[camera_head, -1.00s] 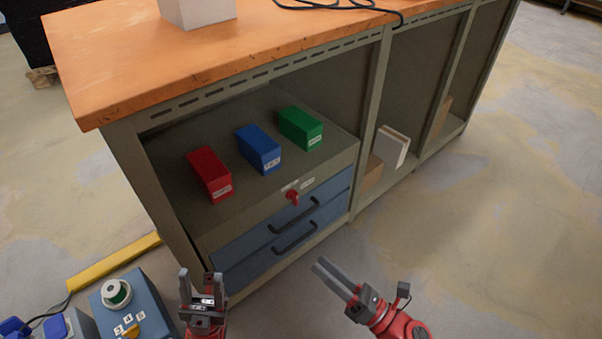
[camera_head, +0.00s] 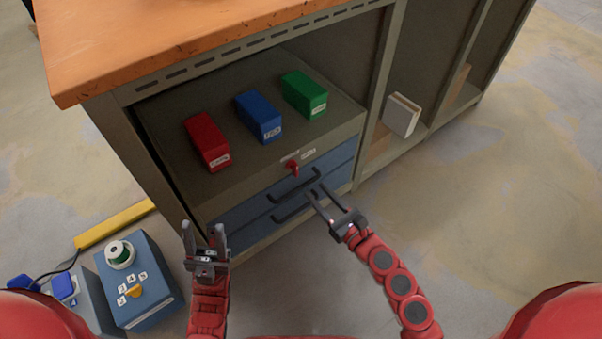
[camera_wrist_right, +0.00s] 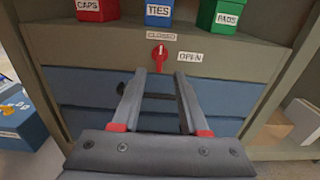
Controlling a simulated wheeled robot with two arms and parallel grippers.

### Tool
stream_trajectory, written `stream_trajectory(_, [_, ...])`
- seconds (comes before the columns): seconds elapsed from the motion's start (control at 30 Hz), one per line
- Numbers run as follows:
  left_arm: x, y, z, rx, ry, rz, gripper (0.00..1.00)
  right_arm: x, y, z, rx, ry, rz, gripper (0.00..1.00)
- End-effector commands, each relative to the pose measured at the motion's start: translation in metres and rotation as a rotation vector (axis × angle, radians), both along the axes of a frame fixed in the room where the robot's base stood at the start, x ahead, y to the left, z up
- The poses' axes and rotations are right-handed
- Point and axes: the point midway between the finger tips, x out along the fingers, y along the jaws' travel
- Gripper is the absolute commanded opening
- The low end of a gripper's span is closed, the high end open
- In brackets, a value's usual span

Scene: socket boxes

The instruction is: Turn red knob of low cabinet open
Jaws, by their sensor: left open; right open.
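The red knob (camera_head: 293,168) sits on the grey front panel of the low cabinet (camera_head: 262,192), above two blue drawers with dark handles. In the right wrist view the knob (camera_wrist_right: 159,53) has a white mark pointing up toward the "CLOSED" label (camera_wrist_right: 161,36); the "OPEN" label (camera_wrist_right: 189,57) is to its right. My right gripper (camera_head: 318,191) is open and empty in front of the drawers, below and apart from the knob. In the right wrist view its fingers (camera_wrist_right: 160,85) point up toward the knob. My left gripper (camera_head: 204,231) is open and empty, left of the drawers.
Red (camera_head: 206,141), blue (camera_head: 258,117) and green (camera_head: 304,95) boxes stand on the cabinet top under the orange worktop (camera_head: 170,35). A blue box with a yellow knob (camera_head: 134,291) stands at lower left. Floor right of my right arm is clear.

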Motion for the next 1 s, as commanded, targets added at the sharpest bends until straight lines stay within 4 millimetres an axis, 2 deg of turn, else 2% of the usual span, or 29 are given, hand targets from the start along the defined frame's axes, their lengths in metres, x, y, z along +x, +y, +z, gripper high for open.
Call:
stream_trajectory(0.2, [-0.001, 0.002, 0.004, -0.009, -0.001, 0.005, 0.50, 0.039, 0.029, 0.003, 0.002, -0.003, 0.002, 0.44])
stream_trajectory(0.4, [-0.001, 0.002, 0.004, -0.012, -0.002, 0.006, 0.50, 0.060, 0.043, 0.002, 0.001, -0.002, 0.000, 0.44])
stream_trajectory(0.77, [-0.001, 0.002, 0.004, -0.012, -0.002, 0.006, 0.50, 0.065, 0.047, 0.001, 0.001, 0.000, 0.000, 0.44])
stream_trajectory(0.8, [-0.001, 0.002, 0.004, -0.012, -0.002, 0.006, 0.50, 0.065, 0.047, 0.001, 0.001, -0.001, 0.000, 0.42])
stream_trajectory(0.87, [-0.001, 0.002, 0.004, -0.012, -0.002, 0.006, 0.50, 0.065, 0.047, 0.001, 0.001, -0.001, 0.000, 0.31])
stream_trajectory(1.0, [-0.001, 0.002, 0.004, -0.012, -0.002, 0.006, 0.50, 0.065, 0.047, 0.001, 0.001, -0.001, 0.000, 0.06])
